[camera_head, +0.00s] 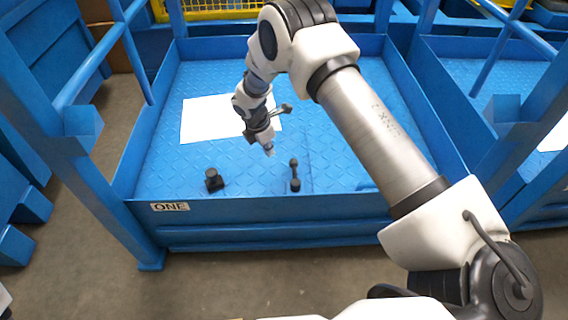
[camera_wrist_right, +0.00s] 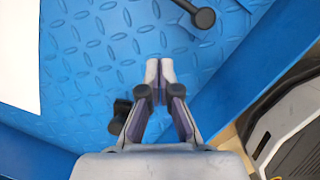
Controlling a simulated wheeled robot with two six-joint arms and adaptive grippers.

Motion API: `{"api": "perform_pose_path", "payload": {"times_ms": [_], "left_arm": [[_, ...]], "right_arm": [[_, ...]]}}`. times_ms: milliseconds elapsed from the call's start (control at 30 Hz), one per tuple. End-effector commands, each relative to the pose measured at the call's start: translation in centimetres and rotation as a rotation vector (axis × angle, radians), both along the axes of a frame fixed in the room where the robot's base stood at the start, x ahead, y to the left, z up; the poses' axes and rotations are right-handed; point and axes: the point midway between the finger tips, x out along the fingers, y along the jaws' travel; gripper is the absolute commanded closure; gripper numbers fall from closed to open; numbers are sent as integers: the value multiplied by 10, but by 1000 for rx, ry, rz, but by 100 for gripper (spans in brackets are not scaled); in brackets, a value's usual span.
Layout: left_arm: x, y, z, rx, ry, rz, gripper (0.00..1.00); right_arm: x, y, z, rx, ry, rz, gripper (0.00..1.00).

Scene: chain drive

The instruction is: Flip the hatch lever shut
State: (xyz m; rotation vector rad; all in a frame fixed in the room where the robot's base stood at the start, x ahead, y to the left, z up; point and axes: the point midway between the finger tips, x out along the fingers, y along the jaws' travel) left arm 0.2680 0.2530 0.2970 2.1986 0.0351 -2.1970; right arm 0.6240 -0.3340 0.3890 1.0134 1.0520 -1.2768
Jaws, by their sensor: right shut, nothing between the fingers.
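A small dark lever with a round knob (camera_head: 295,175) stands on the blue ribbed floor of the bin, close to its front wall. Its black knob and grey rod also show at the top of the right wrist view (camera_wrist_right: 204,17). My right gripper (camera_head: 269,151) is above the bin floor, to the left of and behind the lever, apart from it. In the right wrist view its fingertips (camera_wrist_right: 160,70) are together with nothing between them. Any hatch panel is hard to make out against the blue floor. My left gripper is out of view.
A short black knob-like fitting (camera_head: 214,180) sits left of the lever near the front wall. A white sheet (camera_head: 205,118) lies on the bin floor farther back. The blue front wall (camera_head: 290,207) carries a label "ONE" (camera_head: 170,207). Blue posts and rails flank the bin.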

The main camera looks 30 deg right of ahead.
Motion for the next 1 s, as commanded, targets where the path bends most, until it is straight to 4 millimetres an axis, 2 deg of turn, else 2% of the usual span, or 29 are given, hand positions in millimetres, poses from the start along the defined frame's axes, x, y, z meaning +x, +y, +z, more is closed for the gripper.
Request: {"api": "perform_pose_path", "payload": {"times_ms": [167, 600, 700, 800, 1000], "left_arm": [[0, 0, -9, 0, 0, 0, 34], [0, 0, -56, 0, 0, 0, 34], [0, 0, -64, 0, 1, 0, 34], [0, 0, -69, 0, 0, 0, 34], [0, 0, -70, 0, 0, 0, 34]], "right_arm": [[-1, -3, -17, 1, 3, -2, 100], [0, -24, -108, 0, 2, 0, 100], [1, -44, -107, 1, -1, -5, 100], [2, -56, -108, 1, 0, -3, 100], [2, -62, -106, 0, 0, 1, 100]]}}
